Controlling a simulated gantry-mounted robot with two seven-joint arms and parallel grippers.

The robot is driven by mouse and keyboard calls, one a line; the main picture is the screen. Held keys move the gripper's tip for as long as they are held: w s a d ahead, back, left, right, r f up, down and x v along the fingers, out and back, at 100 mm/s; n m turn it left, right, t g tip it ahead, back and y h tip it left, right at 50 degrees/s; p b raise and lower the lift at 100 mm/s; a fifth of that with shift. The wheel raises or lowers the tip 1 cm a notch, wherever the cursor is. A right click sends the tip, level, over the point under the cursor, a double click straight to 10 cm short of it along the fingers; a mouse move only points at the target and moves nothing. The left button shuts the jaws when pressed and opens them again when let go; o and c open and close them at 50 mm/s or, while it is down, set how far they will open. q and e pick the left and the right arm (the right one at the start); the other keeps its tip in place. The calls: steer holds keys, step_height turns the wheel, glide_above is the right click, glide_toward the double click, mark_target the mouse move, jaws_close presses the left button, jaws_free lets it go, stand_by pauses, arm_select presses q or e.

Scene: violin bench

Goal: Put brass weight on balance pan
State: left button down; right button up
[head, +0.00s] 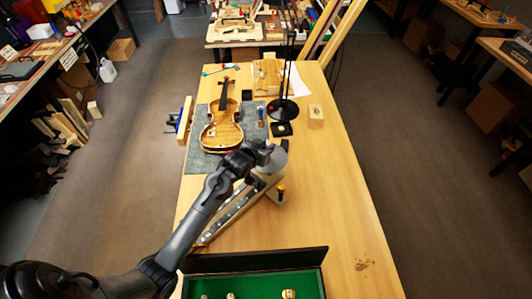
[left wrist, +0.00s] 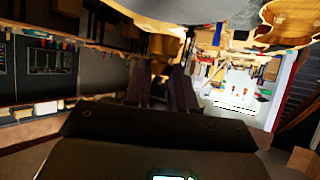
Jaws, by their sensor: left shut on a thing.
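My left gripper (head: 266,154) is over the balance, right by the grey round balance pan (head: 279,161) and partly covering it. In the left wrist view its two dark fingers (left wrist: 160,88) are close together, with a golden-brown piece at their tips, which looks like the brass weight (left wrist: 168,48). In the head view the gripper hides this piece. I cannot tell whether it touches the pan. The balance's long beam and base (head: 234,211) lie slanted on the bench under my arm. My right gripper is not in view.
A green-lined case (head: 262,282) with several small brass-coloured pieces stands at the near edge. A violin body (head: 222,130) lies on a grey mat (head: 204,162) beyond. A black stand (head: 284,109) and a wooden block (head: 316,116) are behind.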

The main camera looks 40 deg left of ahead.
arm_select(q)
steer(key=shift+f, duration=1.75)
steer(key=shift+f, duration=0.15)
steer(key=c, duration=0.9)
jaws_free()
steer(key=shift+c, duration=0.2)
steer(key=shift+r, duration=0.2)
steer(key=v, duration=1.2)
steer(key=shift+p, duration=0.45)
